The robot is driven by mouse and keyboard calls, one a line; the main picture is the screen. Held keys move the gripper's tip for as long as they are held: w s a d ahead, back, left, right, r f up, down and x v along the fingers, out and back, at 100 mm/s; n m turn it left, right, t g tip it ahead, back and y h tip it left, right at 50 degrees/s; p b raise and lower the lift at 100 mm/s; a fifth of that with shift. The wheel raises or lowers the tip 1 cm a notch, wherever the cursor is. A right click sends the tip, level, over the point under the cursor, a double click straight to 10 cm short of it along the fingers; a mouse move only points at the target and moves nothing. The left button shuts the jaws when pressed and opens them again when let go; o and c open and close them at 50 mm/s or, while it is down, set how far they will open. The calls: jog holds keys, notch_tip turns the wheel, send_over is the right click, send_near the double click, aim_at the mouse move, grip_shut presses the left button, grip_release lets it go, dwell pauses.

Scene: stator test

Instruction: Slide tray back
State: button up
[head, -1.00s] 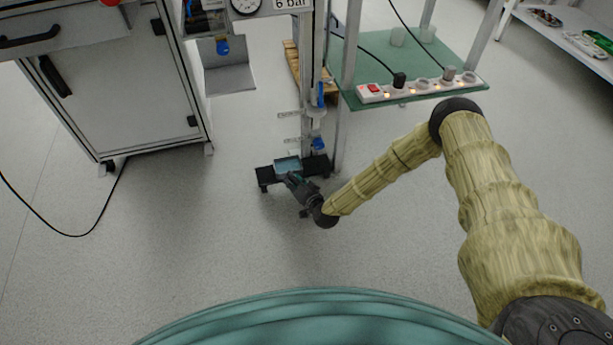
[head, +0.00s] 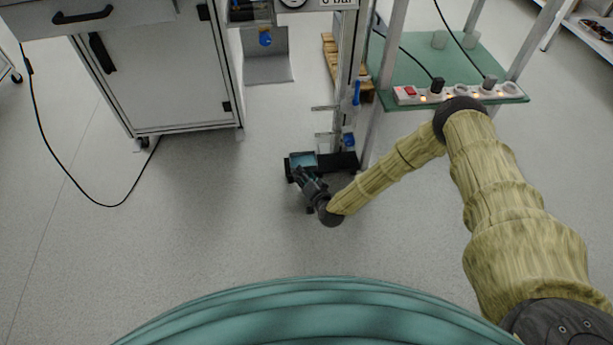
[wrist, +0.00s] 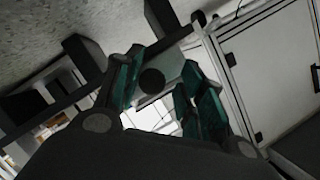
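A small grey-teal tray (head: 303,160) sits at the left end of a low black base (head: 345,162) near the floor, at the foot of a metal post. My gripper (head: 301,174) is at the tray's near side, pointing at it. In the wrist view my gripper (wrist: 165,92) has its teal-padded fingers apart. A pale plate with a dark round spot, apparently the tray (wrist: 178,68), shows between and beyond them. I cannot tell whether the fingers touch it.
A white cabinet (head: 160,85) stands at the left. A green shelf (head: 450,65) with a power strip (head: 455,93) is at the right, close above my arm. A metal chute (head: 267,69) hangs behind. The floor in front is clear.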

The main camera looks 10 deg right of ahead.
jog(key=shift+d, duration=0.3)
jog(key=shift+s, duration=0.1)
jog(key=shift+s+d, duration=0.1)
jog(key=shift+s, duration=0.1)
jog(key=v, duration=1.1)
jog(key=shift+s, duration=0.2)
jog(key=shift+r, duration=0.1)
